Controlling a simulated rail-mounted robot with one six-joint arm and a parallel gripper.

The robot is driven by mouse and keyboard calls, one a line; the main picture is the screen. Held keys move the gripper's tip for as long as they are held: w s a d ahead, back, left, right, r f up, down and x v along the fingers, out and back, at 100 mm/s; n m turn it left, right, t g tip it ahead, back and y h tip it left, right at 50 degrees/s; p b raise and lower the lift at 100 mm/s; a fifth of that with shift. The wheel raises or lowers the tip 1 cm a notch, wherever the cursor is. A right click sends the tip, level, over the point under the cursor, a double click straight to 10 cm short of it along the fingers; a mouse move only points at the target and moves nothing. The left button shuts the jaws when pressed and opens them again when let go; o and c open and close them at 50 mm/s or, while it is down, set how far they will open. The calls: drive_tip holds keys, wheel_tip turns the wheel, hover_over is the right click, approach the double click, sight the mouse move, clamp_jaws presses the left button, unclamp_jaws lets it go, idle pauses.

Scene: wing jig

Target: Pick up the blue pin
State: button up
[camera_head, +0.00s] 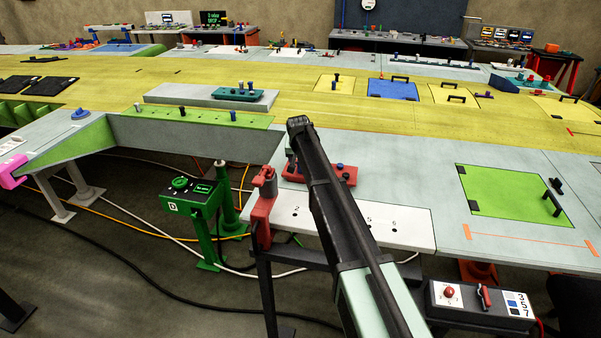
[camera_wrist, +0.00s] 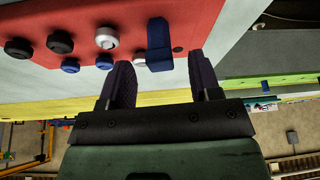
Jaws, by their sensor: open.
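A red pin holder (camera_head: 350,176) stands on the near edge of the grey table and fills the top left of the wrist view (camera_wrist: 190,18). On it, the wrist view shows a tall blue piece (camera_wrist: 158,40), two small round blue pin heads (camera_wrist: 70,66) (camera_wrist: 104,62), two white heads and two black heads. I cannot tell which blue one is the pin meant. My gripper (camera_wrist: 160,68) is open and empty. The tall blue piece shows between its two dark fingers, apparently still beyond the tips. In the head view my arm hides part of the holder.
A white numbered strip (camera_head: 405,232) lies by the holder, and a red clamp-like fixture (camera_head: 263,200) stands left of it. A green panel with a black handle (camera_head: 512,194) is at the right. A teal holder with pins (camera_head: 238,94) sits farther back.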

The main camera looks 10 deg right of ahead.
drive_tip(key=b+x, duration=0.3)
drive_tip(key=x, duration=0.2)
drive_tip(key=shift+s+b, duration=0.15)
drive_tip(key=shift+b, duration=0.15)
drive_tip(key=shift+s+r, duration=0.2)
drive_tip(key=shift+r, duration=0.05)
drive_tip(key=c, duration=1)
drive_tip(key=shift+w, duration=0.1)
drive_tip(key=shift+w+a+r+p, duration=0.15)
drive_tip(key=shift+r+p, duration=0.3)
drive_tip(key=shift+p, duration=0.4)
wheel_tip(320, 180, up, 9)
drive_tip(key=p, duration=0.9)
drive_tip(key=shift+r, duration=0.15)
